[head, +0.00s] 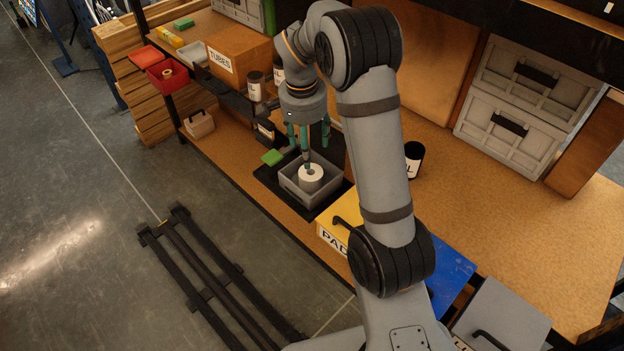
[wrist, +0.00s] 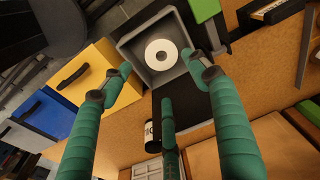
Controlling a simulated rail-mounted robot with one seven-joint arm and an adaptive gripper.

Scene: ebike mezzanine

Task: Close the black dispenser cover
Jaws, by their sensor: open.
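The dispenser is an open grey box (head: 297,193) with a white roll (head: 311,181) inside. The box (wrist: 141,77) and roll (wrist: 160,54) also show in the wrist view. What looks like the black cover (head: 336,150) is a dark panel behind the box, raised away from the opening and partly hidden by my gripper. In the wrist view the dark panel (wrist: 190,108) lies below the box. My gripper (head: 308,142) has three teal fingers, spread and empty, above the box and in front of the panel. In the wrist view my gripper (wrist: 163,76) has one finger over the panel.
A yellow bin (head: 343,218), a blue bin (head: 448,276) and a grey bin (head: 503,315) stand to the right. A green block (head: 272,158) is left of the dispenser. A cardboard tubes box (head: 238,54) and dark canisters stand farther left. A labelled black canister (head: 414,158) stands on the bench.

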